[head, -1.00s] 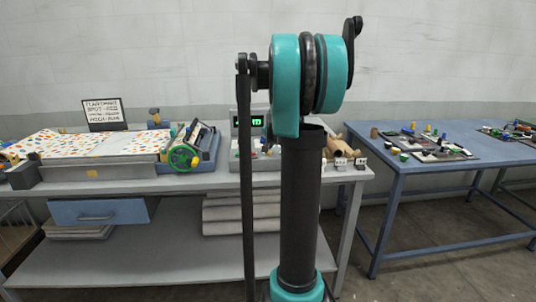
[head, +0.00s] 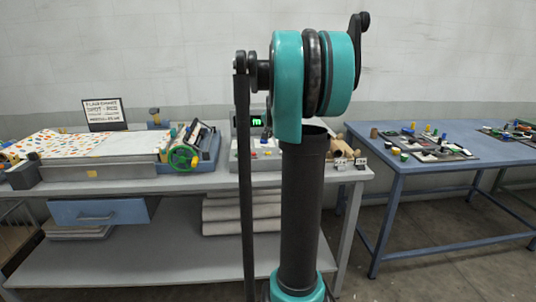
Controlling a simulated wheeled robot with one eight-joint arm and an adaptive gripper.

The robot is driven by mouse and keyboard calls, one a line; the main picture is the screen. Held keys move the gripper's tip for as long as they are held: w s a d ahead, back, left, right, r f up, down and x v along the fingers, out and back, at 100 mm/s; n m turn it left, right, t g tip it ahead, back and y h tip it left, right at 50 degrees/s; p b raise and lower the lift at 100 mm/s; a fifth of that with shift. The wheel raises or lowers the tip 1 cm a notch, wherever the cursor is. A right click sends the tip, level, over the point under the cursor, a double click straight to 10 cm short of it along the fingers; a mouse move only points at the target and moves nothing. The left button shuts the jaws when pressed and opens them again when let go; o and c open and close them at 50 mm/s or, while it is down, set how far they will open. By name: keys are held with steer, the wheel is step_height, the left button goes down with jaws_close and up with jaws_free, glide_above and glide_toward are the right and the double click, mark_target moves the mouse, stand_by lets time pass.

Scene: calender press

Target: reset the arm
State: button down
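My arm (head: 303,200) stands upright in the middle of the head view, with black links and teal joint covers. It folds at a teal joint (head: 288,85) near the top, and a thin dark link hangs down on its left side. My gripper does not show in this view, so its opening and anything in it cannot be seen. My arm hides part of the grey bench behind it.
A grey bench (head: 130,262) on the left carries a spotted sheet (head: 40,143), a press with a green handwheel (head: 183,157), and a box with a green display (head: 258,122). A blue table (head: 400,168) with small parts stands right. Floor shows between them.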

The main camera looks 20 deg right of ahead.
steer(key=s+a+f+n+g, duration=0.1)
steer(key=s+a+f+n, duration=0.2)
steer(key=s+a+f, duration=0.4)
steer(key=s+a+f+n+g+y, duration=0.1)
steer(key=s+a+f+n, duration=0.3)
steer(key=s, duration=1.4)
steer(key=s+a+f+n+g, duration=0.2)
steer(key=s+a+f+n, duration=0.2)
steer(key=s+a+f, duration=0.5)
steer(key=s+f, duration=0.3)
steer(key=shift+s+a+f+g+y, duration=0.15)
steer(key=shift+a+g+y, duration=0.15)
steer(key=shift+a+g, duration=0.1)
